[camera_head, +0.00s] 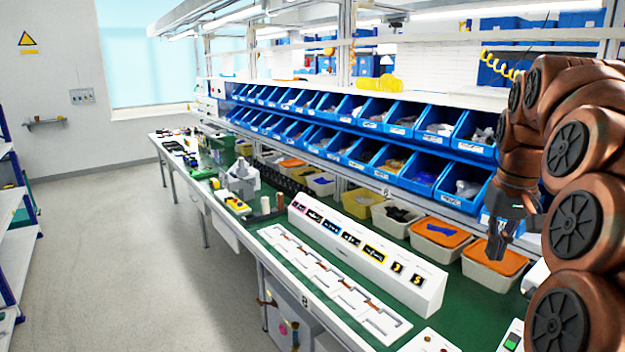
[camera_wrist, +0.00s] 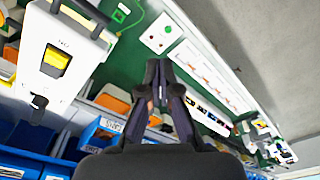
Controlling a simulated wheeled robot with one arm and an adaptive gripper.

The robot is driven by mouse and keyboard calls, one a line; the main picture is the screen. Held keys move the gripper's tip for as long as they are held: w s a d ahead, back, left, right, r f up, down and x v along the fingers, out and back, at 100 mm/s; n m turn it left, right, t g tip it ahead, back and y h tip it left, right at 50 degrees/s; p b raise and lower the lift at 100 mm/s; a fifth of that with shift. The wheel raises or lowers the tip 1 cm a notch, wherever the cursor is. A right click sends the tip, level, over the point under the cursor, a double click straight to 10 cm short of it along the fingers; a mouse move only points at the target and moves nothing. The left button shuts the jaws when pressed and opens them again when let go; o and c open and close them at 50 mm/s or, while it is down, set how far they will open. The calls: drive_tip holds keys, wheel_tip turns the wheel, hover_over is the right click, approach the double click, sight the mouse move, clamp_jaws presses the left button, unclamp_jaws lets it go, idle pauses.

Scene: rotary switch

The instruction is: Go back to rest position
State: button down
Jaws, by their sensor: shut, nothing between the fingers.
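My gripper (camera_head: 499,248) hangs from the copper-coloured arm at the right of the head view, fingers down, above the bins at the back of the bench. Its dark fingers (camera_wrist: 158,72) are together and empty in the wrist view, and touch nothing that I can make out. A white box (camera_wrist: 85,38) with a yellow switch (camera_wrist: 56,62) and a black knob (camera_wrist: 38,101) is at the left of the wrist view, apart from the fingers. Which part is the rotary switch is unclear. In the head view my arm hides much of that end of the bench.
The green bench (camera_head: 462,310) carries a white sloped panel (camera_head: 365,265) and a white tray strip (camera_head: 325,279). A small button plate (camera_head: 428,342) is at the front edge. Orange-lidded bins (camera_head: 494,262) and blue bins (camera_head: 465,185) line the back. The floor (camera_head: 130,255) is clear.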

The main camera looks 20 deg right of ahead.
drive_tip(key=s+a+f+n, duration=0.1)
drive_tip(key=s+a+f, duration=0.15)
drive_tip(key=a, duration=0.35)
drive_tip(key=s+a+f+n+g, duration=0.1)
drive_tip(key=a+f, duration=0.3)
drive_tip(key=a, duration=0.3)
drive_tip(key=s+a+f+n, duration=0.1)
drive_tip(key=s+a+f, duration=0.15)
drive_tip(key=a, duration=0.35)
drive_tip(key=s+a+f+n+g+b, duration=0.1)
drive_tip(key=s+a+f, duration=0.8)
drive_tip(key=s+f, duration=0.3)
drive_tip(key=shift+s+n+g, duration=0.3)
drive_tip(key=shift+s+g, duration=0.1)
drive_tip(key=shift+s, duration=0.4)
drive_tip(key=shift+f, duration=0.1)
